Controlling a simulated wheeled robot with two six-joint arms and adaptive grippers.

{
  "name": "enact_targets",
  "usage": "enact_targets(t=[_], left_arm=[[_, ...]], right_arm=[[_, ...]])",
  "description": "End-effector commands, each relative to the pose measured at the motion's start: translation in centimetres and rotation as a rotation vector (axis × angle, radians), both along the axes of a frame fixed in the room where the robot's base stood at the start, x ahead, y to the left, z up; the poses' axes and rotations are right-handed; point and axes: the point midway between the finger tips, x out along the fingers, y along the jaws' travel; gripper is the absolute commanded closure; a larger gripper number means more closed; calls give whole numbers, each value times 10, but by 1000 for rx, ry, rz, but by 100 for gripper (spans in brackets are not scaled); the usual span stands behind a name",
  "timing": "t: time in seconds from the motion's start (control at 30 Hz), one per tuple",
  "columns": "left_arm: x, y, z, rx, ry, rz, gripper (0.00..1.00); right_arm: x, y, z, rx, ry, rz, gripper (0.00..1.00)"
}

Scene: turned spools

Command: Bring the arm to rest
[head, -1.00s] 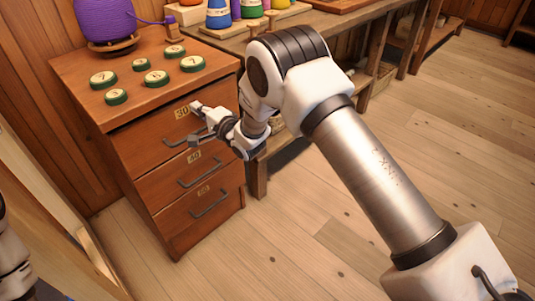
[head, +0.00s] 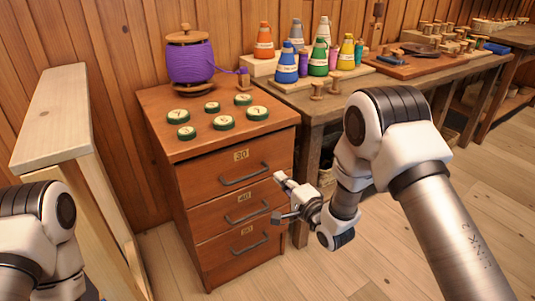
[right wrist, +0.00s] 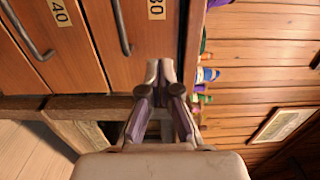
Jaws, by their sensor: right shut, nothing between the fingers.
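My right gripper (head: 281,197) is shut and empty. In the head view it hangs in front of the right edge of the wooden drawer cabinet (head: 190,225), near the level of the drawer marked 40 (head: 236,207). In the right wrist view its fingertips (right wrist: 161,72) are close together, with the drawer fronts (right wrist: 95,60) behind and to the left. No thing is between them. My left arm (head: 40,240) shows at the left edge of the head view; its gripper is out of the picture.
Several green-rimmed numbered discs (head: 224,122) and a purple spool (head: 190,62) stand on the cabinet. Coloured cones (head: 286,68) stand on the workbench (head: 352,95) to the right. A pale wooden frame (head: 55,120) stands at the left. The floor (head: 180,265) in front is clear.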

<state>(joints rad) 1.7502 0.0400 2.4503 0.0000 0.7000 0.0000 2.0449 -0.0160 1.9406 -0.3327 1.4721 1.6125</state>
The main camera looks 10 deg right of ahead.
Motion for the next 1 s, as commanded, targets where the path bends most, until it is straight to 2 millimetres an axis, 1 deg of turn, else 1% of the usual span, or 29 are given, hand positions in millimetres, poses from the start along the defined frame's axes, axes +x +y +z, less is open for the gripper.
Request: enact_targets(t=[0.07, 0.13, 0.17, 0.27, 0.3, 0.37, 0.4, 0.47, 0.5, 0.57, 0.6, 0.67, 0.7, 0.8, 0.9, 0.97, 1.0], left_arm=[[0, 0, 0, 0, 0, 0, 18], [0, 0, -1, 0, 0, 0, 18], [0, 0, -1, 0, 0, 0, 18], [0, 0, -1, 0, 0, 0, 18], [0, 0, -1, 0, 0, 0, 18], [0, 0, 0, 0, 0, 0, 18], [0, 0, 0, 0, 0, 0, 18], [0, 0, 0, 0, 0, 0, 18], [0, 0, 0, 0, 0, 0, 18], [0, 0, 0, 0, 0, 0, 18], [0, 0, 0, 0, 0, 0, 18], [0, 0, 0, 0, 0, 0, 18], [0, 0, 0, 0, 0, 0, 18], [0, 0, 0, 0, 0, 0, 18], [0, 0, 0, 0, 0, 0, 18], [0, 0, 0, 0, 0, 0, 18], [-1, 0, 21, 0, 1, 0, 18]], right_arm=[[-1, 0, -4, 0, 6, 0, 100], [-6, -1, -21, 1, 33, -2, 100], [-10, -3, -32, 2, 55, -5, 100], [-43, -12, -87, 2, 193, -34, 100], [-63, -17, -113, -26, 275, -54, 100], [-98, -27, -154, -124, 403, -72, 100], [-125, -33, -179, -211, 489, -70, 100], [-168, -43, -212, -360, 617, -44, 100], [-198, -49, -230, -465, 700, -8, 100], [-243, -57, -249, -622, 810, 71, 100], [-271, -62, -258, -720, 875, 138, 100], [-311, -67, -266, -857, 956, 258, 100], [-335, -71, -268, -942, 998, 349, 100], [-378, -76, -267, -1110, 1048, 575, 100], [-404, -79, -266, -1239, 1035, 794, 100], [-410, -79, -266, -1311, 987, 917, 100], [-409, -79, -243, -1327, 968, 936, 100]])
